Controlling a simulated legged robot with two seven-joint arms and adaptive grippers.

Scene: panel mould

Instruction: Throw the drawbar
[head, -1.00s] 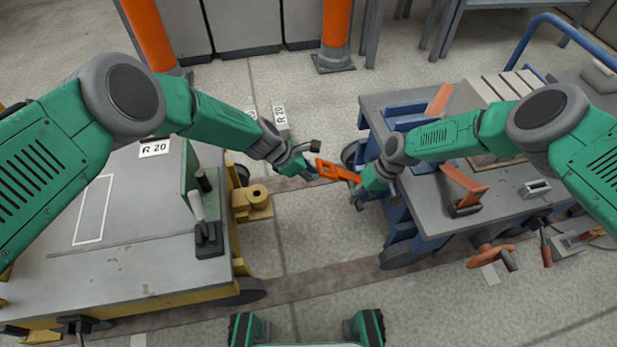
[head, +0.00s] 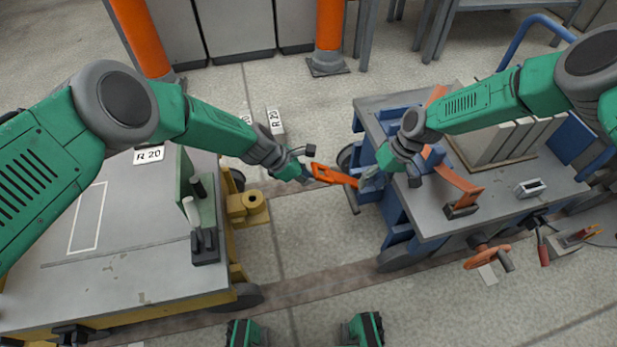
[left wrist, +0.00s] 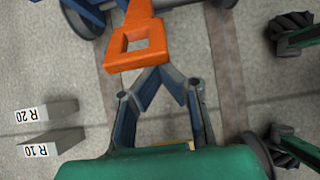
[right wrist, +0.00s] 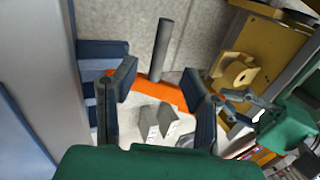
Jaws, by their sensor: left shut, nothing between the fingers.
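The orange drawbar (head: 330,174) reaches from the blue cart (head: 395,215) toward the yellow cart (head: 235,285). Its square eye (left wrist: 138,45) is at its free end. My left gripper (head: 306,173) is at the eye end, its fingers shut and empty; in the left wrist view the fingertips (left wrist: 160,75) meet just beside the eye. My right gripper (head: 368,181) is at the blue cart end of the bar. In the right wrist view its fingers (right wrist: 160,88) are apart, with the bar crossing behind them; I cannot tell if they touch it. A yellow coupling (head: 249,207) sticks out from the yellow cart.
A grey rod (right wrist: 161,50) stands near the bar in the right wrist view. Lever blocks (head: 204,246) sit on the yellow cart. Blocks marked R 20 (head: 275,121) lie on the floor. Orange posts (head: 328,35) stand behind.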

